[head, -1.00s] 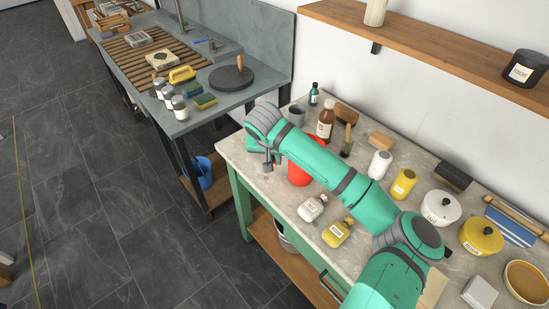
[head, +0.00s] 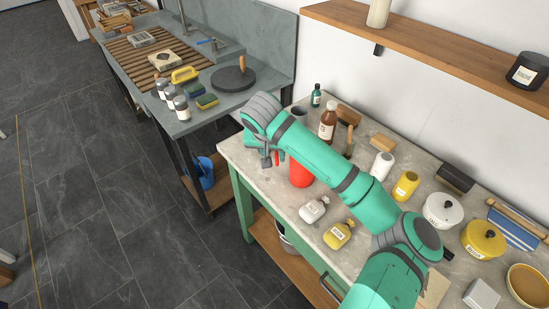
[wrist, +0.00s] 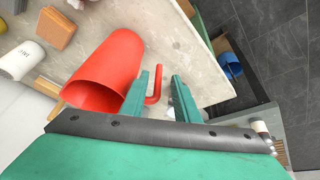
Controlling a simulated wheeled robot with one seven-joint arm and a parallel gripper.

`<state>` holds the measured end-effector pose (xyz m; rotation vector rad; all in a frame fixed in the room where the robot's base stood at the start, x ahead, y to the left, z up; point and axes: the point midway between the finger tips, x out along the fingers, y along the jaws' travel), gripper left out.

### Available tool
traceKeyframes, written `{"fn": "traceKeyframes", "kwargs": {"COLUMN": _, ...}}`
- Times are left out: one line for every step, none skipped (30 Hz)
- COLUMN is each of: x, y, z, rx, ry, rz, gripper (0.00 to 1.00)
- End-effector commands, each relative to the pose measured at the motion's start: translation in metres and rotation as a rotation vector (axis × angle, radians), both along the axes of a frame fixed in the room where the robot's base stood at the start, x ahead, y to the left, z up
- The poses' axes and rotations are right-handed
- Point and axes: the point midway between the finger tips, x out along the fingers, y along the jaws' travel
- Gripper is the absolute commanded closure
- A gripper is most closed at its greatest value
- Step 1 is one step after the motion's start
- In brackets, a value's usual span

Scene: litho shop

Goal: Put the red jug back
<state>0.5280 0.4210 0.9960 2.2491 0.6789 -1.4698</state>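The red jug (head: 301,174) stands on the near-left part of the stone-topped bench, partly behind my arm. In the wrist view the jug (wrist: 104,68) shows its open mouth, and its red handle (wrist: 155,88) sticks out towards my fingers. My gripper (wrist: 166,92) is open, with a gap between its two green fingers. The handle appears in that gap, close to the left finger; I cannot tell whether they touch. In the head view my gripper (head: 267,157) is just left of the jug, at its handle side.
A white bottle (head: 313,210) and a yellow bottle (head: 339,235) stand in front of the jug. A brown bottle (head: 328,122) and a grey cup (head: 299,114) stand behind. A sink unit (head: 225,105) is at left. A wooden shelf (head: 430,45) hangs above the bench.

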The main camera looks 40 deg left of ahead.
Motion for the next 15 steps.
{"fn": "traceKeyframes", "kwargs": {"x": -0.003, "y": -0.003, "z": 0.011, "rx": 0.003, "ry": 0.000, "rz": 0.000, "gripper": 0.72}}
{"fn": "traceKeyframes", "kwargs": {"x": -0.005, "y": -0.004, "z": 0.016, "rx": 0.003, "ry": -0.001, "rz": -0.001, "gripper": 0.72}}
{"fn": "traceKeyframes", "kwargs": {"x": -0.008, "y": -0.005, "z": 0.024, "rx": 0.003, "ry": -0.002, "rz": -0.001, "gripper": 0.72}}
{"fn": "traceKeyframes", "kwargs": {"x": -0.010, "y": -0.007, "z": 0.029, "rx": 0.002, "ry": -0.002, "rz": -0.002, "gripper": 0.72}}
{"fn": "traceKeyframes", "kwargs": {"x": -0.012, "y": -0.007, "z": 0.035, "rx": 0.003, "ry": -0.002, "rz": 0.000, "gripper": 0.72}}
{"fn": "traceKeyframes", "kwargs": {"x": -0.015, "y": -0.008, "z": 0.041, "rx": 0.002, "ry": -0.001, "rz": 0.000, "gripper": 0.72}}
{"fn": "traceKeyframes", "kwargs": {"x": -0.017, "y": -0.009, "z": 0.046, "rx": 0.003, "ry": -0.001, "rz": 0.001, "gripper": 0.72}}
{"fn": "traceKeyframes", "kwargs": {"x": -0.019, "y": -0.009, "z": 0.050, "rx": 0.002, "ry": -0.001, "rz": 0.002, "gripper": 0.72}}
{"fn": "traceKeyframes", "kwargs": {"x": -0.021, "y": -0.010, "z": 0.055, "rx": 0.002, "ry": -0.001, "rz": 0.003, "gripper": 0.72}}
{"fn": "traceKeyframes", "kwargs": {"x": -0.023, "y": -0.010, "z": 0.059, "rx": 0.003, "ry": -0.002, "rz": 0.003, "gripper": 0.72}}
{"fn": "traceKeyframes", "kwargs": {"x": -0.024, "y": -0.011, "z": 0.061, "rx": 0.002, "ry": -0.002, "rz": 0.004, "gripper": 0.72}}
{"fn": "traceKeyframes", "kwargs": {"x": -0.025, "y": -0.011, "z": 0.065, "rx": 0.001, "ry": -0.002, "rz": 0.004, "gripper": 0.72}}
{"fn": "traceKeyframes", "kwargs": {"x": -0.026, "y": -0.011, "z": 0.067, "rx": 0.001, "ry": -0.001, "rz": 0.005, "gripper": 0.72}}
{"fn": "traceKeyframes", "kwargs": {"x": -0.027, "y": -0.011, "z": 0.069, "rx": 0.002, "ry": -0.001, "rz": 0.005, "gripper": 0.72}}
{"fn": "traceKeyframes", "kwargs": {"x": -0.028, "y": -0.011, "z": 0.070, "rx": 0.002, "ry": -0.001, "rz": 0.006, "gripper": 0.72}}
